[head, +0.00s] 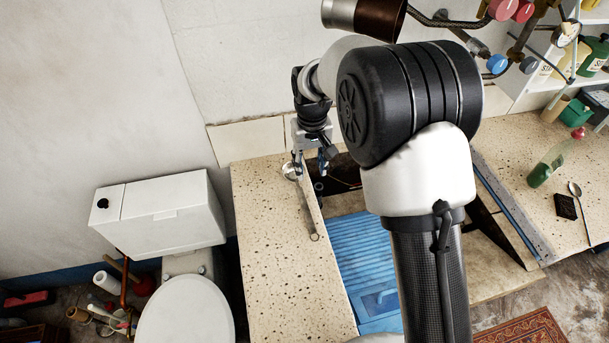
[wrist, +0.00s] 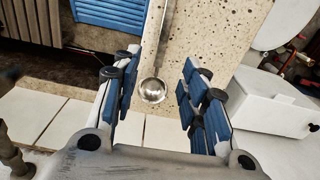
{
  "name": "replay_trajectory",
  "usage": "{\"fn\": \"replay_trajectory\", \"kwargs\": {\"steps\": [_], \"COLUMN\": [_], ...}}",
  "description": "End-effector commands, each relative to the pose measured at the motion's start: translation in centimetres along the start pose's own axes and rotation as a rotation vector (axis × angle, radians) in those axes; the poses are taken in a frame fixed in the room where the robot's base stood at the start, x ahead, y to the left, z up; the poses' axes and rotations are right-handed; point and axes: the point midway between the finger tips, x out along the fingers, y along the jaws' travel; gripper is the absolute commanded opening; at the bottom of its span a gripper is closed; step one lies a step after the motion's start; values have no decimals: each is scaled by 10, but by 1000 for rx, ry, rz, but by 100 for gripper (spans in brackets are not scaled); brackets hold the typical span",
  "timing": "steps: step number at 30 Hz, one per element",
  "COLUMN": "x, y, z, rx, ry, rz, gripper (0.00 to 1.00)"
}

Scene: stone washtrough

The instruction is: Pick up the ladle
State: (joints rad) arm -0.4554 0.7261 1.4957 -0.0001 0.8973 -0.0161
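The ladle (wrist: 152,91) is a metal ladle lying on the speckled stone counter (wrist: 215,30). In the wrist view its round bowl is nearest me and its handle runs away toward the top. In the head view the ladle (head: 307,212) lies along the counter's right part, its bowl partly behind my gripper. My gripper (head: 311,172) points down near the bowl end. In the wrist view my gripper (wrist: 158,108) is open, with blue-padded fingers on either side of the bowl and nothing between them touching it.
A dark basin with a blue ribbed board (head: 360,262) lies right of the counter strip. A white toilet (head: 165,215) stands at left. A wall is close behind. On the right counter are a green bottle (head: 550,165), a spoon (head: 580,205) and a dark block (head: 565,206).

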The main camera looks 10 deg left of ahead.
Motion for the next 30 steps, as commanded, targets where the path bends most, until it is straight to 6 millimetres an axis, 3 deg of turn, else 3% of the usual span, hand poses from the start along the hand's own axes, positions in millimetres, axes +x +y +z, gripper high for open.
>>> {"fn": "replay_trajectory", "kwargs": {"steps": [1, 6, 21, 30], "x": [12, 33, 133, 155], "y": [-6, -14, -14, -14], "z": [-4, -9, -6, -6], "rx": [-11, -27, -27, -27], "ry": [-10, -23, -26, -23], "rz": [0, -1, -1, -1], "gripper": [40, 40, 40, 40]}}
